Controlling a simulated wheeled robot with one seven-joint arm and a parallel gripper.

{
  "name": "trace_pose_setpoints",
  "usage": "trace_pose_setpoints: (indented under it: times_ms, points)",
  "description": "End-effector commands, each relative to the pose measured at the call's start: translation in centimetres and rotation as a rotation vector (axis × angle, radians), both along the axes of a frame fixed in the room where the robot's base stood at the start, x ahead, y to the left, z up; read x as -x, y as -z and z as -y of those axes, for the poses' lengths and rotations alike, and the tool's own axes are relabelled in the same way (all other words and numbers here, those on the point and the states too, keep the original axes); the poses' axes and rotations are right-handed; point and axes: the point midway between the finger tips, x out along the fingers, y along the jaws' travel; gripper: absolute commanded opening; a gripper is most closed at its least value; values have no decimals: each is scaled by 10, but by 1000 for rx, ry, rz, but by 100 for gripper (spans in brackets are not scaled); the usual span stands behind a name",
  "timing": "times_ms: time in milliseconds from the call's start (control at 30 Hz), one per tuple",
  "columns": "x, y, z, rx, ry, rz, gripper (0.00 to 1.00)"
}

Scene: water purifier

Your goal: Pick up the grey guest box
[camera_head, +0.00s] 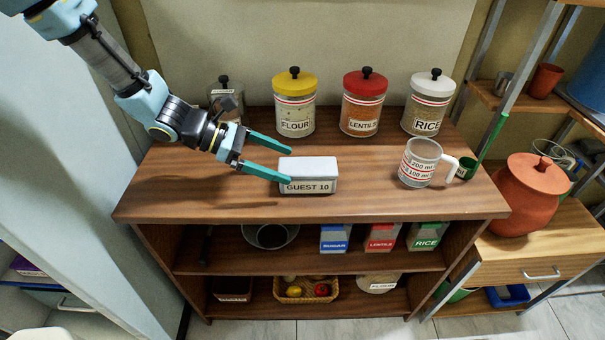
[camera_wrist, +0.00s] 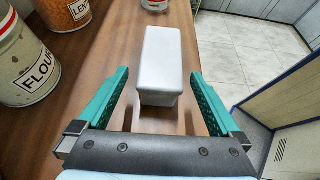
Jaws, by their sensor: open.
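The grey guest box (camera_head: 308,170) is a small pale box labelled "GUEST 10" on the wooden shelf top, near its middle. My gripper (camera_head: 288,165) has green fingers and comes from the left, with its fingertips at the box's left end. In the wrist view, the box (camera_wrist: 160,62) lies between and ahead of the two open fingers of my gripper (camera_wrist: 160,82). A gap shows on each side, and the near end of the box sits about level with the fingertips. Nothing is held.
Behind the box stand jars of flour (camera_head: 295,108), lentils (camera_head: 362,108) and rice (camera_head: 426,108). A clear measuring cup (camera_head: 420,162) stands to the right. The shelf top's front edge (camera_head: 310,215) is close to the box. Bare wood lies left of the box.

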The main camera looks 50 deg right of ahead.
Motion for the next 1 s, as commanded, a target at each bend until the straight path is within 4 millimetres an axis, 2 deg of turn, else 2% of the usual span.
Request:
trace_pose_setpoints:
  times_ms: [100,267,567,867,1000]
  points:
    - [11,6,8,-1,1,1,100]
    - [17,11,12,-1,1,1,100]
    - [46,32,32,-2,1,2,100]
    - [50,37,36,0,-1,5,100]
    - [50,37,35,0,-1,5,88]
